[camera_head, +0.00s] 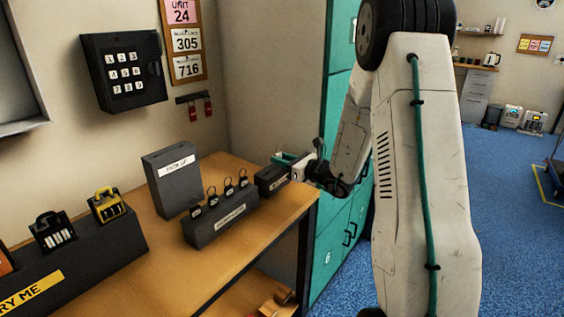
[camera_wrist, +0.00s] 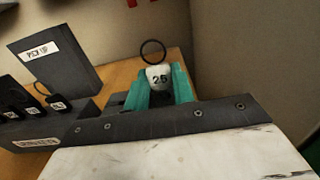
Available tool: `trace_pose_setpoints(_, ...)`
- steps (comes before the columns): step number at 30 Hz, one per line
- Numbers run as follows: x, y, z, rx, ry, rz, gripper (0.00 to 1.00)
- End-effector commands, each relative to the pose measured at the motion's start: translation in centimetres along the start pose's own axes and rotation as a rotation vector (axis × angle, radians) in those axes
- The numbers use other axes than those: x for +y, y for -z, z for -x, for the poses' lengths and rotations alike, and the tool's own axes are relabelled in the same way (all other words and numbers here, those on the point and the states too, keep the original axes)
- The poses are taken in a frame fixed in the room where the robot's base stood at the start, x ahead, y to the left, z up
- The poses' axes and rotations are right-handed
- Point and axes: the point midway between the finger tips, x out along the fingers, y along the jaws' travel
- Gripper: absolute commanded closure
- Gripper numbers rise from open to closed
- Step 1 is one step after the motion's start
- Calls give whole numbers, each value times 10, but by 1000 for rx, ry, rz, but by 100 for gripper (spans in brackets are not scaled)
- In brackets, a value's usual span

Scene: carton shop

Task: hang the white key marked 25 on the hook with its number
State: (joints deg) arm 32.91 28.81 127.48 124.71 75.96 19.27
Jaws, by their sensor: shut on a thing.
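The white key tag (camera_wrist: 158,77) stands upright between my teal fingers in the wrist view, its dark ring above it. Its number looks like 25, though the last digit is blurred. My gripper (camera_wrist: 160,92) is shut on it. In the head view my gripper (camera_head: 288,160) is over the right back part of the bench; the key is too small to make out surely. A dark rail (camera_head: 193,98) on the back wall carries two hanging red tags (camera_head: 200,110). No hook numbered 25 can be read.
A dark rack (camera_head: 222,222) with several black tagged loops stands on the wooden bench (camera_head: 262,232). Left of it are a grey box (camera_head: 172,182) and a dark stand (camera_head: 85,262) with padlocks. A small dark box (camera_head: 270,180) sits beside my gripper. Teal lockers (camera_head: 338,215) stand right.

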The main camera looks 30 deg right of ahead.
Motion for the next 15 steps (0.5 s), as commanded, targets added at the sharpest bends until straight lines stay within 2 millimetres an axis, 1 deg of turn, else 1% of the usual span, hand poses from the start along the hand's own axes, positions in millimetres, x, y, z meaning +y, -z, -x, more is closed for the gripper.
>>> trace_pose_setpoints(15,0,-16,2,0,0,0,88)
